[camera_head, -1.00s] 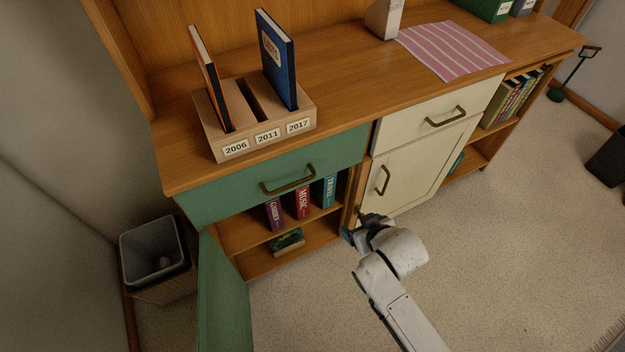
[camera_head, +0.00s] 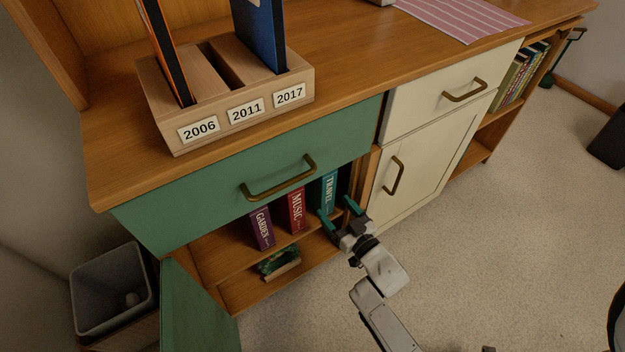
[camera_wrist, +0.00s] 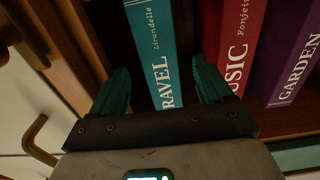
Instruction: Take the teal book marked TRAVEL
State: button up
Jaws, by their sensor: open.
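The teal book marked TRAVEL (camera_head: 328,190) stands upright on the shelf behind the open green door, at the right end of a short row. In the wrist view its spine (camera_wrist: 155,50) lies between the fingertips of my gripper (camera_wrist: 160,88). My gripper (camera_head: 337,213) is open, with a teal finger to each side of the spine. I cannot tell whether either finger touches the book. The spine's lower end is hidden behind the gripper in the wrist view.
A red MUSIC book (camera_head: 296,211) and a purple GARDEN book (camera_head: 262,229) stand to the left. The open green door (camera_head: 200,310) hangs at the left. The cream door (camera_head: 415,175) is shut at the right. A green drawer (camera_head: 250,175) is above the shelf.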

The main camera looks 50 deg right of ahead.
aim_at(318, 188)
jog(key=b+x, duration=0.2)
jog(key=x, duration=0.7)
jog(key=shift+f+b, duration=0.1)
jog(key=shift+b, duration=0.3)
jog(key=c, duration=1.5)
grip_shut()
